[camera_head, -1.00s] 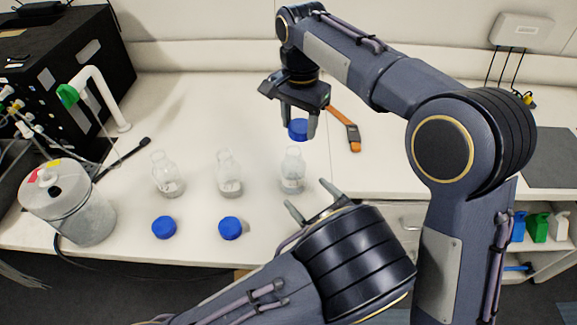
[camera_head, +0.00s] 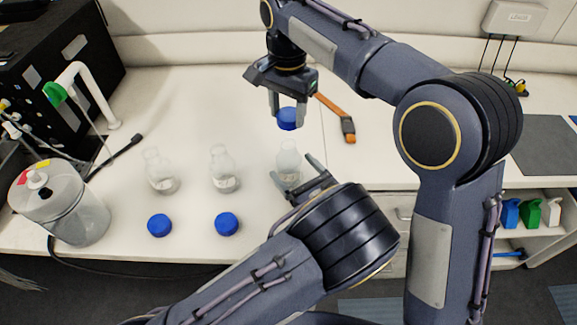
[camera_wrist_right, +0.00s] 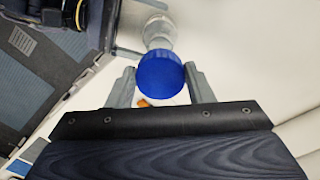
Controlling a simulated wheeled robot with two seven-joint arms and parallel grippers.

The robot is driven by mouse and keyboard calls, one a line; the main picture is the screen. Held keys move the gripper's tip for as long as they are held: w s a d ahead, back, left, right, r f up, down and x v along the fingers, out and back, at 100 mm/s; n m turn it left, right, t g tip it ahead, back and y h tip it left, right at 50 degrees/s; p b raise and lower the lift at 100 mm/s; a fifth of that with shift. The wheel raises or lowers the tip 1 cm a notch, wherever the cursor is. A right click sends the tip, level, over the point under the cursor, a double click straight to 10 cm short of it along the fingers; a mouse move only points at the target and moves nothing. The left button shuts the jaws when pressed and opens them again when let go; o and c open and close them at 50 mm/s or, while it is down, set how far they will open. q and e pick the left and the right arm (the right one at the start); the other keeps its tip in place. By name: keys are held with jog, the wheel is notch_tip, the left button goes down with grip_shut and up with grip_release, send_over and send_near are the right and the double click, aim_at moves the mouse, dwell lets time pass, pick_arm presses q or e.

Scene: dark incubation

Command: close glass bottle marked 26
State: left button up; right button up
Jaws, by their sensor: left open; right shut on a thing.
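Three clear open glass bottles stand in a row on the white bench: a left one (camera_head: 161,176), a middle one (camera_head: 225,175) and a right one (camera_head: 289,158). I cannot read a number on any. My right gripper (camera_head: 288,121) is shut on a blue cap (camera_head: 288,117) and holds it above the right bottle. The wrist view shows the cap (camera_wrist_right: 160,73) between the fingers, with a bottle (camera_wrist_right: 159,30) beyond it. My left gripper (camera_head: 294,170) is open at the right bottle's lower body, its fingers partly hiding it; contact is unclear.
Two blue caps lie on the bench in front, one at left (camera_head: 159,225) and one in the middle (camera_head: 227,223). An orange-handled tool (camera_head: 335,110) lies behind my right gripper. A cylindrical canister (camera_head: 62,205) and a black box (camera_head: 60,75) stand at left.

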pick_arm(q)
jog(key=shift+x, duration=2.55)
jog(key=shift+c, duration=0.4)
jog(key=c, duration=1.4)
pick_arm(e)
send_over(287, 144)
jog(key=shift+f, duration=2.5)
jog(key=shift+f, duration=0.9)
jog(key=shift+f, duration=0.6)
pick_arm(q)
grip_shut()
pick_arm(e)
jog(key=m, duration=0.3)
